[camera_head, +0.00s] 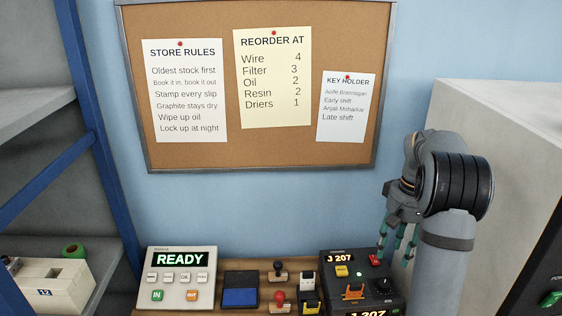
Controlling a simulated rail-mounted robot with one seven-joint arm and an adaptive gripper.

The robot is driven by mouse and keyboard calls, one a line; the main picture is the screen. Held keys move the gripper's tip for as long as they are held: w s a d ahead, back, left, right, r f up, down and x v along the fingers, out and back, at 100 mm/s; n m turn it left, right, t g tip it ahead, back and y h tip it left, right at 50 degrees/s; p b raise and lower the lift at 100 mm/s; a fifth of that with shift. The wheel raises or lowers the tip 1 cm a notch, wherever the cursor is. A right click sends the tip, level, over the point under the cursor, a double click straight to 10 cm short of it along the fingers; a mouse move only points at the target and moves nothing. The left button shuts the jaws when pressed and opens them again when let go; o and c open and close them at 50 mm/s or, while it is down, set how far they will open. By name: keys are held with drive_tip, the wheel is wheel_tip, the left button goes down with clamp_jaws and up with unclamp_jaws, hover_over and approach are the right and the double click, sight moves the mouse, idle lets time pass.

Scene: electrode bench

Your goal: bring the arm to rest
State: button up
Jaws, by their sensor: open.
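My gripper (394,243) hangs at the right, with its green-tipped fingers pointing down over the right side of a dark instrument box. It is open and nothing shows between its fingers. My arm rises from the bottom edge and bends at a dark ribbed joint, in front of the white cabinet. The dark box (333,270) shows "J 207" on its display and carries a red switch, a yellow button and an orange part. I cannot tell how high the fingertips are above the box.
A console (181,282) reading "READY" stands left on the wooden bench (262,264), beside a blue pad (240,290) and stamps (279,299). A blue-framed shelf (88,140) is at left, a white cabinet (500,115) at right. A cork board (260,150) hangs behind.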

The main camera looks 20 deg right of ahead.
sight(385, 283)
drive_tip(key=f, duration=1.2)
drive_tip(key=shift+a, duration=0.2)
drive_tip(key=shift+r, duration=0.1)
